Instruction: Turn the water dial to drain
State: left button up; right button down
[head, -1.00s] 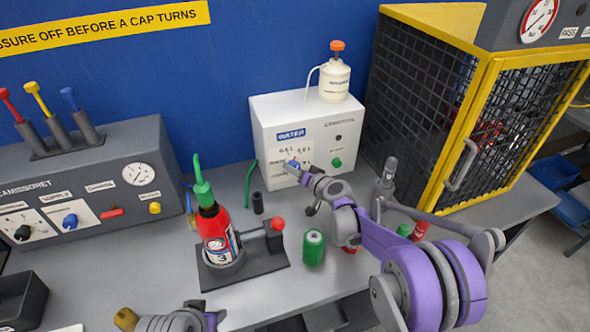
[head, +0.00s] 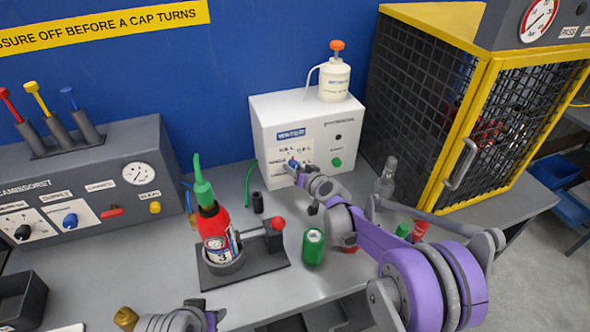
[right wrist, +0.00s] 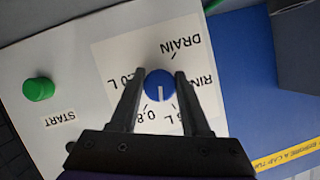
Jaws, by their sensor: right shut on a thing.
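The water dial (right wrist: 160,85) is a round blue knob with a white pointer line on the white water box (head: 262,135). In the right wrist view its pointer is toward the picture's bottom, near the 0.8 L label, and away from the DRAIN label (right wrist: 181,47) above it. My right gripper (right wrist: 160,82) has one finger on each side of the dial and is shut on it. In the head view the dial shows only in part behind this gripper (head: 292,165). My left gripper (head: 205,316) is at the bottom edge, partly cut off; its jaws are unclear.
A green START button (right wrist: 39,89) sits beside the dial's panel. A white bottle (head: 334,80) stands on the box. A red extinguisher (head: 215,235) in a stand, a green can (head: 313,247) and a yellow-framed cage (head: 470,130) are around my right arm.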

dwell(0.9)
jog(key=shift+c, duration=1.9)
grip_release()
jog(key=v, duration=1.1)
jog(key=shift+w+f, duration=0.1)
